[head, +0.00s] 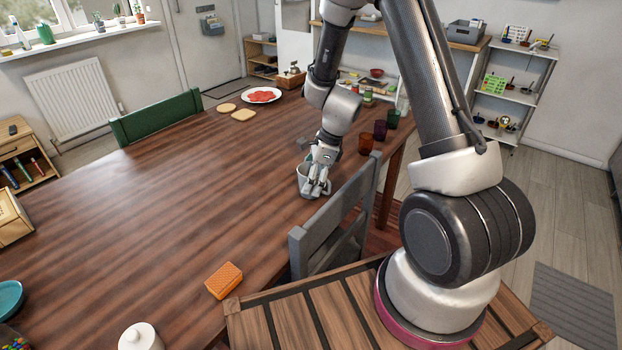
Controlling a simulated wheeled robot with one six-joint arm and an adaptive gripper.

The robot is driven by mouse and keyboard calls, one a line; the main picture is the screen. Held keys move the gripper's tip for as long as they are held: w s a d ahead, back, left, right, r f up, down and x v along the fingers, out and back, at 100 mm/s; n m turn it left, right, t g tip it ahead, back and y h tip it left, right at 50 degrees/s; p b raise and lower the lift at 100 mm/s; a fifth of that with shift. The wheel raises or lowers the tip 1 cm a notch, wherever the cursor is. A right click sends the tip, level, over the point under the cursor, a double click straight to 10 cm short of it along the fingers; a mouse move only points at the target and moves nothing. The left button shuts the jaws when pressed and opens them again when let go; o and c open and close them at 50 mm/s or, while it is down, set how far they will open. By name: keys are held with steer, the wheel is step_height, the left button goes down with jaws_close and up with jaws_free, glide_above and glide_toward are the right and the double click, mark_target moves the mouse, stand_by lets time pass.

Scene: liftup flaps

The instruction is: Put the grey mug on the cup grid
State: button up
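The grey mug (302,181) stands on the brown wooden table, right of its middle, near the edge by the grey chair. My gripper (318,188) points down at the mug, with its fingers at the mug's right side and overlapping it in the view. The fingers hide part of the mug, and I cannot tell whether they are closed on its wall or only beside it. I cannot make out for sure a cup grid in this view.
A grey chair (338,221) stands close to the mug, at the table edge. Coloured glasses (379,130) stand behind my gripper to the right. A white plate (262,95) with red food and bread slices lie farther back. An orange block (224,280) lies in front. The table's middle is clear.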

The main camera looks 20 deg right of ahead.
steer(key=shift+o, duration=1.2)
steer(key=shift+r, duration=0.1)
